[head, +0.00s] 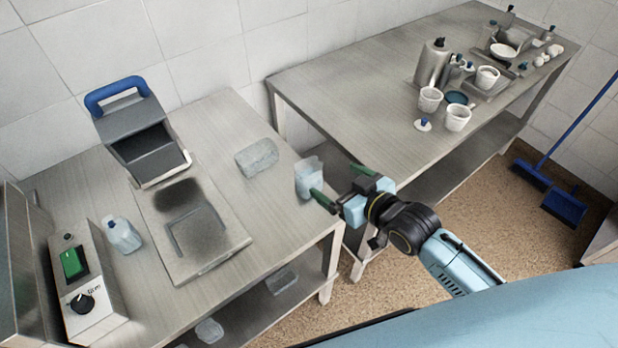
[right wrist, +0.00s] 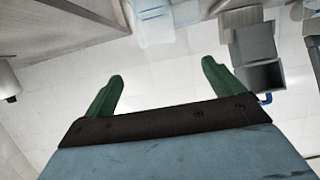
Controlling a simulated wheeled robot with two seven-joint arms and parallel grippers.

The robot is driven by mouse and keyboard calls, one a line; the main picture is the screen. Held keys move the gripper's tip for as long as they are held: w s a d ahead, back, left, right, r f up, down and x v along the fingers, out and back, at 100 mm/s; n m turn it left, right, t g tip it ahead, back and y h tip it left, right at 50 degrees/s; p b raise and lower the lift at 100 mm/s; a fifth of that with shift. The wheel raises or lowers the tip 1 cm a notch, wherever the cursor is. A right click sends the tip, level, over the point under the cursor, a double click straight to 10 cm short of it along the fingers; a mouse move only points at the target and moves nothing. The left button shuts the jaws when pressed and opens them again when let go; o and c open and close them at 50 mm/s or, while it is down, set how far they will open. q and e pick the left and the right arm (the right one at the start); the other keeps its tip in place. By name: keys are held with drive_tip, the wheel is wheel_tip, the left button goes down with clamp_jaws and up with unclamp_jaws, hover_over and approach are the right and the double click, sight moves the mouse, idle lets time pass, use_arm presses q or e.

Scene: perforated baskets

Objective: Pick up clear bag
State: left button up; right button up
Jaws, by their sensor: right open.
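A translucent, pale clear bag (head: 306,176) stands at the right edge of the left steel table. My right gripper (head: 341,186) is just to its right, with its green fingers apart and nothing seen between them. The near finger's tip overlaps the bag's lower right side in the head view; I cannot tell whether they touch. In the right wrist view the open gripper (right wrist: 162,72) shows below a pale translucent shape (right wrist: 155,22), which looks like the bag. A flat greyish translucent pack (head: 257,158) lies on the table further left. My left gripper is not in view.
The left table (head: 232,120) also holds a grey machine with a blue handle (head: 120,92), a metal plate (head: 226,255), a bottle (head: 123,236) and a control box (head: 82,282). The right table (head: 350,85) has cups and a flask. A gap separates the tables.

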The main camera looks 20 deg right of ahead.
sight(311, 169)
drive_tip(key=x, duration=0.7)
drive_tip(key=shift+f, duration=0.1)
drive_tip(key=shift+s+f+x, duration=0.1)
drive_tip(key=shift+f+x, duration=0.1)
drive_tip(key=shift+x, duration=0.65)
drive_tip(key=shift+s+f+x, duration=0.1)
drive_tip(key=shift+f+x, duration=0.1)
drive_tip(key=shift+x, duration=0.7)
drive_tip(key=shift+f+x, duration=0.2)
drive_tip(key=shift+x, duration=0.65)
drive_tip(key=c, duration=1.4)
